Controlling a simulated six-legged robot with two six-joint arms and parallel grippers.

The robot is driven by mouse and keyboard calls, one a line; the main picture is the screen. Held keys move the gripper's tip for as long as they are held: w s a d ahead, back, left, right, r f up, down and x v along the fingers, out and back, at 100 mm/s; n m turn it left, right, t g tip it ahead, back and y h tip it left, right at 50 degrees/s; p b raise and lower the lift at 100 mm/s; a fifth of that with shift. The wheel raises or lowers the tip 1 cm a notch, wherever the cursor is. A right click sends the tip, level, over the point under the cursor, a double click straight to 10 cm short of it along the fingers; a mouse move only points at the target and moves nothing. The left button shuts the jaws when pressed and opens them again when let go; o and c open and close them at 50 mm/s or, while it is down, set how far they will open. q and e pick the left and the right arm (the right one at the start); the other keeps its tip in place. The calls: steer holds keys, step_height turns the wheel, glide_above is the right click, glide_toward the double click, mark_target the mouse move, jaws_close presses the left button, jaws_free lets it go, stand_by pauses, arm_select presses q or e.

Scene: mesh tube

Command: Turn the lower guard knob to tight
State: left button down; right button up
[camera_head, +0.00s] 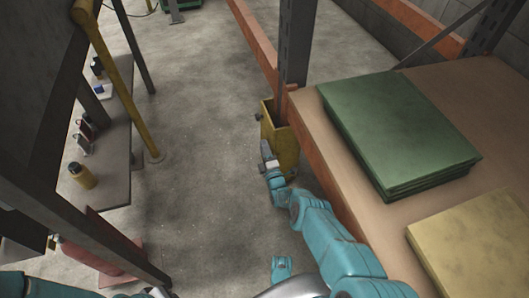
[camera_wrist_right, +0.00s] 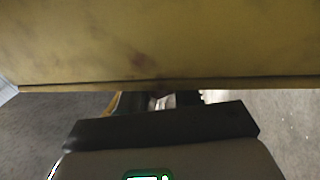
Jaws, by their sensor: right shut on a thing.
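The yellow post guard (camera_head: 282,140) stands on the floor around the foot of the grey rack upright. My right gripper (camera_head: 266,152) is low beside the left face of the guard, shut on the lower guard knob. The knob itself is hidden in the head view by the gripper. In the right wrist view the guard's yellow face (camera_wrist_right: 150,40) fills the top. My right gripper (camera_wrist_right: 160,102) shows below its dark lower edge, mostly covered by the wrist housing, so the knob's turn position cannot be read. My left gripper is not in view.
The rack's wooden shelf (camera_head: 300,112) with an orange beam lies close right of my right arm, carrying green sheets (camera_head: 400,125) and a yellow stack (camera_head: 480,245). A bench (camera_head: 115,165) with a yellow bottle (camera_head: 83,176) is at left. Floor between is clear.

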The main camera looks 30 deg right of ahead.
stand_by(0.3)
steer(key=o, duration=1)
steer(key=shift+o, duration=0.2)
